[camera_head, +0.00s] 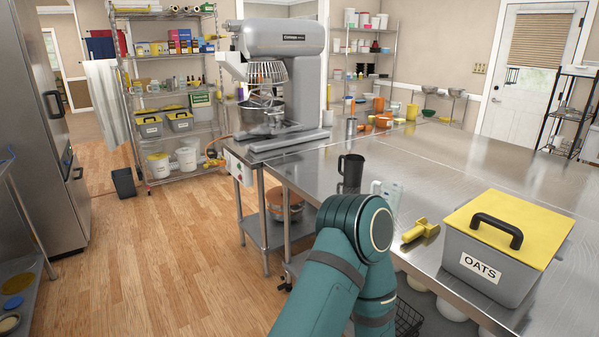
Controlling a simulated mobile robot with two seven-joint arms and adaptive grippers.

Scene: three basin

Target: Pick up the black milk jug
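The black milk jug (350,172) stands upright on the steel worktop (460,165), near its left edge, with its handle to the left. A teal arm of mine comes up from the bottom of the view and bends in front of the worktop edge, nearer to me than the jug. No gripper fingers show on it, and nothing of mine is seen touching the jug. Neither gripper can be seen.
A pale, clear-looking cup (388,190), partly hidden by my arm, stands right of the jug. A yellow scoop (420,231) and a grey OATS bin (500,262) are further right. A large mixer (284,85) stands behind left.

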